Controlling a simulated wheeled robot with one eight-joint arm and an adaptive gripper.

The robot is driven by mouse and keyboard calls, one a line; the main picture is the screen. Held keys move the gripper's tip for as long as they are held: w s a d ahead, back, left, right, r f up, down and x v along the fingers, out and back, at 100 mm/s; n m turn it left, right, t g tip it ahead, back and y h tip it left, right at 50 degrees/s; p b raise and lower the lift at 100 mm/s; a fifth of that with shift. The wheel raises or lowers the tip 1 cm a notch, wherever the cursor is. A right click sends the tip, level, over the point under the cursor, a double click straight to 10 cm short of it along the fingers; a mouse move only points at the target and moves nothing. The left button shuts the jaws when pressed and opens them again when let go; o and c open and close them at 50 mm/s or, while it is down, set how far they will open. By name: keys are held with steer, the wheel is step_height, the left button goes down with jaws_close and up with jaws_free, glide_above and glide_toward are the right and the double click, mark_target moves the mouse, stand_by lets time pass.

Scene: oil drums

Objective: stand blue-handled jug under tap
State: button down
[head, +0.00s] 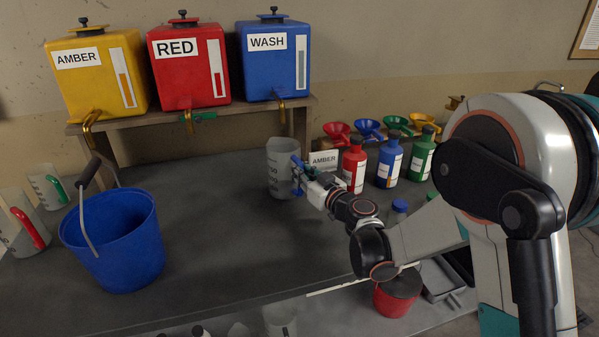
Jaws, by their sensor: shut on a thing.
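The blue-handled jug (280,166) is a clear, graduated jug standing upright near the middle of the bench, with its blue handle on the right. My gripper (298,180) is shut on the handle, which it partly hides. Three drums sit on a shelf: yellow AMBER (97,75), red RED (188,65) and blue WASH (273,60). Their taps hang over the shelf's front edge: the amber tap (92,122), the red tap (190,120) with a green lever, and the wash tap (282,110). The jug is below and in front of the wash tap; exact alignment is unclear.
A blue bucket (115,240) stands at left. An AMBER card (323,160), red (354,167), blue (389,163) and green bottles (421,158) stand right of the jug. The bench centre is clear.

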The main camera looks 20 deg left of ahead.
steer(key=shift+f+b, duration=0.35)
steer(key=shift+f, duration=0.15)
steer(key=c, duration=1.5)
jaws_free()
steer(key=shift+c, duration=0.2)
